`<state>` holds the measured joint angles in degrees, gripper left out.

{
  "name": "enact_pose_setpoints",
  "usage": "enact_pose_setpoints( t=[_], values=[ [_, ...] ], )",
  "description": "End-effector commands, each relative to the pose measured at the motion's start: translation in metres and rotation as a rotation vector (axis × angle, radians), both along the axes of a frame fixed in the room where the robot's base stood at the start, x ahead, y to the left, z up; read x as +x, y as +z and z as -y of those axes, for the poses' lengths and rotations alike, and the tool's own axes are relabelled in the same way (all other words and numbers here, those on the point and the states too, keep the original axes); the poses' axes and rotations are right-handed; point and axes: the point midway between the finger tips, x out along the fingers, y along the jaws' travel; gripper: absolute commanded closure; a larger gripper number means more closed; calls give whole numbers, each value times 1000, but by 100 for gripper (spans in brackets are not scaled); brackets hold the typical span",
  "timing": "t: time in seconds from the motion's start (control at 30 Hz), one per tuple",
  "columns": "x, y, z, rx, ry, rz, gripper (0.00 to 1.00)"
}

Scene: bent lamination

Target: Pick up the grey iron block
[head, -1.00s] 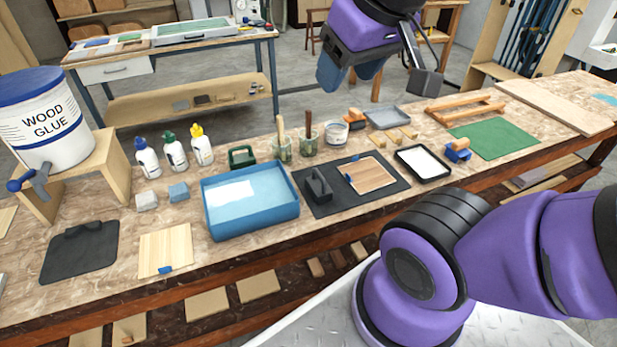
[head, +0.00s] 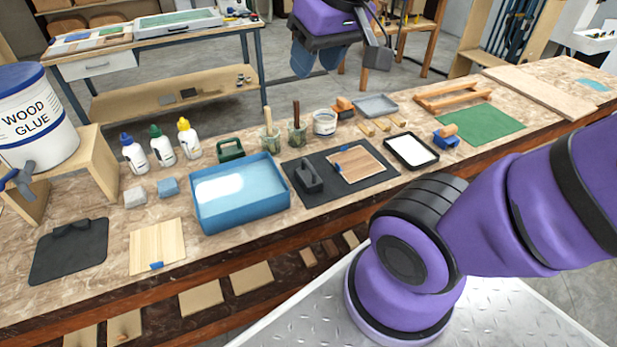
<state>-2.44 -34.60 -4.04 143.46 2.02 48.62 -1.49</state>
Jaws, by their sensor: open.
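The grey iron block (head: 308,178) is a dark grey block with a handle on top. It sits upright on the left part of a black mat (head: 325,195), beside a wood panel (head: 360,164) with a blue tab. My gripper (head: 321,63) is at the top of the head view, high above and apart from the block. Its blue fingers point down, open, and nothing shows between them.
A blue water tray (head: 240,215) stands just left of the block. Jars with brushes (head: 297,136) and a green handled block (head: 231,150) stand behind. A white-filled tray (head: 411,151) lies right of the mat. Glue bottles (head: 162,146) stand further left.

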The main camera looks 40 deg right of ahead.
Motion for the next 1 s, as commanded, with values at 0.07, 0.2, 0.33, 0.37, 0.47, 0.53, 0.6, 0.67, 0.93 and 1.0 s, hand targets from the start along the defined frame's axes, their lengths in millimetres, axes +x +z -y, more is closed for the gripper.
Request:
enact_pose_setpoints(
  t=[0.07, 0.2, 0.33, 0.37, 0.47, 0.53, 0.6, 0.67, 0.93, 1.0],
  values=[
    [20, -12, 3, 21, -4, -37, 56],
    [50, -33, 9, 47, -19, -87, 56],
    [77, -56, 14, 60, -37, -134, 56],
    [82, -62, 16, 62, -42, -145, 56],
    [101, -83, 21, 62, -59, -178, 56],
    [113, -99, 26, 59, -74, -202, 56],
    [124, -115, 30, 53, -88, -226, 56],
    [133, -130, 34, 43, -99, -245, 56],
    [164, -199, 57, -28, -155, -326, 56],
    [170, -218, 64, -54, -167, -346, 56]
  ],
)
